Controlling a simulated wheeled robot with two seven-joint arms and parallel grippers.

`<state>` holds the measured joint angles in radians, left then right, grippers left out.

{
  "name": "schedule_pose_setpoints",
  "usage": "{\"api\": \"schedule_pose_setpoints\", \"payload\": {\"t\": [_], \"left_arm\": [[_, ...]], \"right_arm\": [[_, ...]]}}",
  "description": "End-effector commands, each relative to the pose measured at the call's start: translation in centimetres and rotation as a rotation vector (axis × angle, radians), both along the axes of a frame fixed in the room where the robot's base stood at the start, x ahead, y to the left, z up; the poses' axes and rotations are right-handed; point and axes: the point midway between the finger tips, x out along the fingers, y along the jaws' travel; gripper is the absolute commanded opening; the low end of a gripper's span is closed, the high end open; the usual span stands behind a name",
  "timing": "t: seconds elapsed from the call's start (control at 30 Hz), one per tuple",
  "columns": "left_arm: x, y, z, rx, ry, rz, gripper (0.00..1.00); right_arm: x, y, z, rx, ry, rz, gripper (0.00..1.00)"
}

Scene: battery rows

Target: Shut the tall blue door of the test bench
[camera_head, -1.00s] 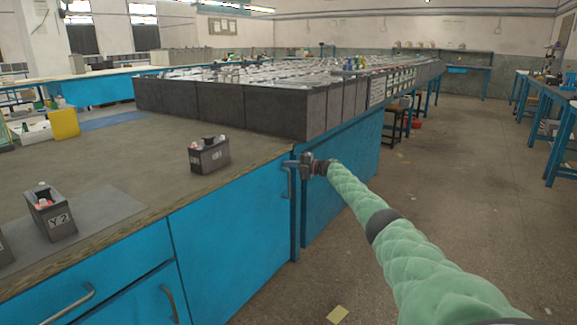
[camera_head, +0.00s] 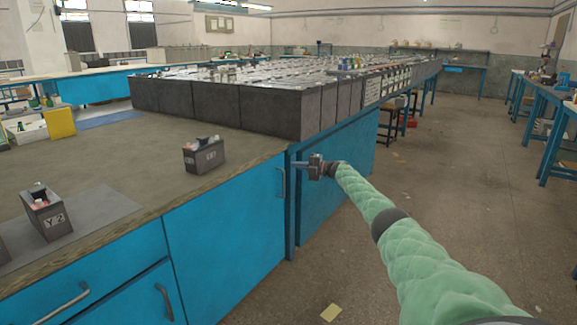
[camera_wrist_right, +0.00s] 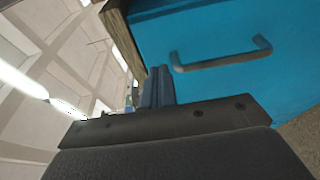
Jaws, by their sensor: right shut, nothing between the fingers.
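The tall blue door (camera_head: 225,235) is in the bench front, left of the corner post, with a grey handle (camera_head: 281,182) near its right edge. It looks level with the bench front, and I see no clear gap at its edges. My right gripper (camera_head: 298,163) is shut and empty, beside the corner post and just right of the handle, apart from the handle. In the right wrist view the shut fingers (camera_wrist_right: 158,88) are left of the handle (camera_wrist_right: 222,55) and the blue door face (camera_wrist_right: 195,22). My left gripper is out of view.
Small dark batteries (camera_head: 203,156) stand on the bench top (camera_head: 110,165). Rows of dark batteries (camera_head: 220,110) fill its far part. A drawer and another door (camera_head: 130,300) are left of the tall door. The floor (camera_head: 450,220) at right is open, with blue tables beyond.

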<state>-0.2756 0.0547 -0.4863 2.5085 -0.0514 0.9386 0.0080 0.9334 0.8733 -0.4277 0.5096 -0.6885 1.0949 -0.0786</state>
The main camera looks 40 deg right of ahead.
Motion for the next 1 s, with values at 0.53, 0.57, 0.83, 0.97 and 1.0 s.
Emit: {"api": "schedule_pose_setpoints", "payload": {"t": [0.53,0.57,0.83,0.97,1.0], "left_arm": [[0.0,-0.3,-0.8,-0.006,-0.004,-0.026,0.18],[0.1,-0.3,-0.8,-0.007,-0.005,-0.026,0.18],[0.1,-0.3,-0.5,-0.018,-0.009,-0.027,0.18],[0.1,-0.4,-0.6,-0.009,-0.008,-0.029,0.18],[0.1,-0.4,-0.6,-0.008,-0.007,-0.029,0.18]], "right_arm": [[-3.2,-5.5,-0.1,-0.001,0.001,-0.002,0.0],[-3.2,-5.6,-0.1,-0.001,0.001,-0.002,0.0],[-3.4,-5.7,-0.1,-0.001,0.002,-0.001,0.0],[-3.2,-5.9,-0.1,0.014,0.012,-0.013,0.0],[-3.1,-6.2,0.0,0.027,0.011,-0.027,0.0]]}}
